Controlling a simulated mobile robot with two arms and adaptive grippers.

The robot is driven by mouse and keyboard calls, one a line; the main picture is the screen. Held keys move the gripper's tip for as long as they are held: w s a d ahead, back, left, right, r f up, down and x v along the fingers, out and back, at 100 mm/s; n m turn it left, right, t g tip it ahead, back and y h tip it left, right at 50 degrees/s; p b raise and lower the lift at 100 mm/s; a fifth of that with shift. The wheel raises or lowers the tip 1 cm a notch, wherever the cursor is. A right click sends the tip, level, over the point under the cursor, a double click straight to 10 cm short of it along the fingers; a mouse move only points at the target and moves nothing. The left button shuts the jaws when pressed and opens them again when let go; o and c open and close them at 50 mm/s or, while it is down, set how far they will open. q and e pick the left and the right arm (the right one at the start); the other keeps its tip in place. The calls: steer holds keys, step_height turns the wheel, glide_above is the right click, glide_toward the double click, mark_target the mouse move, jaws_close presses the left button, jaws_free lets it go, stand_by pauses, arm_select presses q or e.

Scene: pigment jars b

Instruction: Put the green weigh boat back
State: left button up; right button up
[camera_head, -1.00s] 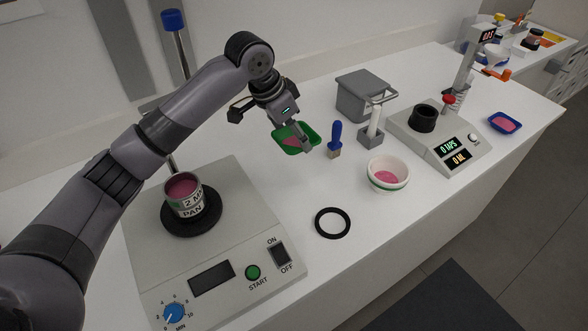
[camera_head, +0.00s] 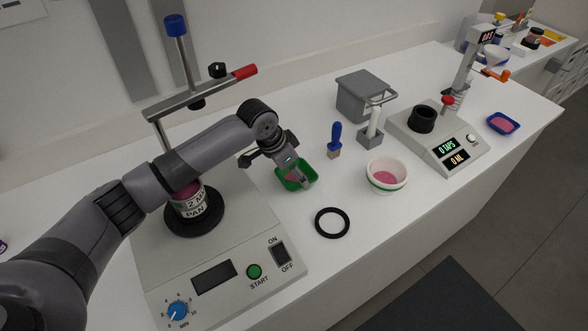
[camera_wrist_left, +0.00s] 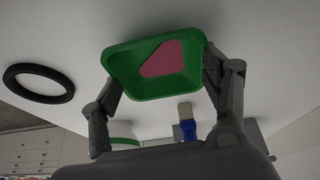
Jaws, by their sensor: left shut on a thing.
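The green weigh boat (camera_head: 308,183) is in my left gripper (camera_head: 296,177), over the white bench to the right of the grey mixer base. In the left wrist view the boat (camera_wrist_left: 118,66) sits between the two fingers of the gripper (camera_wrist_left: 160,95), with a pink patch of powder (camera_wrist_left: 168,60) inside. The fingers are shut on its sides. I cannot tell whether the boat touches the bench. My right gripper is not in view.
A black ring (camera_head: 332,222) lies in front of the boat. A white bowl with pink contents (camera_head: 386,175) and a blue-handled brush (camera_head: 335,138) stand to its right. A blue boat (camera_head: 503,123) lies far right. The mixer's clamp bar (camera_head: 200,93) rises behind my arm.

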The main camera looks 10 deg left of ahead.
arm_select(q)
steer(key=shift+f, duration=0.1)
steer(key=o, duration=1)
steer(key=b+v, duration=0.1)
steer(key=v, duration=1.1)
